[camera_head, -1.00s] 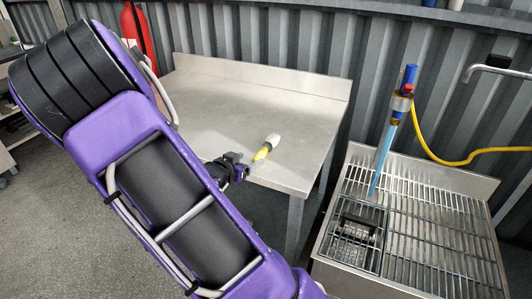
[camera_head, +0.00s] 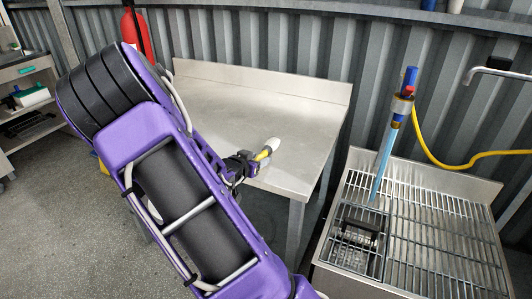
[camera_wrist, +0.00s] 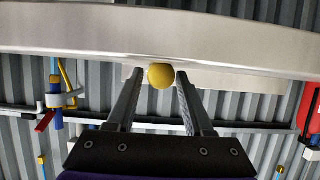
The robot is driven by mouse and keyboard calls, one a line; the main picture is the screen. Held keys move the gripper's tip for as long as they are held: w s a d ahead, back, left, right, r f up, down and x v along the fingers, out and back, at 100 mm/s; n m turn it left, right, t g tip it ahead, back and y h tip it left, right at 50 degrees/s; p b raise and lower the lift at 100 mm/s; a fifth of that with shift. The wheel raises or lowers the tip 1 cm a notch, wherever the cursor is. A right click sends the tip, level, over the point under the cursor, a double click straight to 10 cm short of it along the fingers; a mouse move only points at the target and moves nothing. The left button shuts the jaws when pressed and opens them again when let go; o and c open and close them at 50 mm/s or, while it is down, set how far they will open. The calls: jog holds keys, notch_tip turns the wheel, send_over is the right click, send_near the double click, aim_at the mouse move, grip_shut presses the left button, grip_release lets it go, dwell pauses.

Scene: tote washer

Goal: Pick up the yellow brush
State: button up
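The yellow brush (camera_head: 263,154) lies on the steel table (camera_head: 230,105) near its front right edge. Its pale head (camera_head: 271,145) points away from my arm and its yellow handle points toward it. My gripper (camera_head: 250,164) is at the handle end, at about table height. In the wrist view, which looks upside down, the round yellow handle end of the brush (camera_wrist: 161,76) shows between the tips of my gripper (camera_wrist: 158,74). The two fingers are apart, with gaps on both sides of the handle. How far the handle reaches between them is hard to tell.
The table has a raised back edge and is otherwise bare. To the right stands a sink with a wire grate (camera_head: 440,230), a blue spray wand (camera_head: 384,150) and a yellow hose (camera_head: 455,162). A red extinguisher (camera_head: 136,30) is behind my arm. A shelf unit (camera_head: 25,105) stands left.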

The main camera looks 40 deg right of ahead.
grip_shut()
notch_tip(320, 180, up, 10)
jog(key=p, duration=0.3)
jog(key=shift+p, duration=0.35)
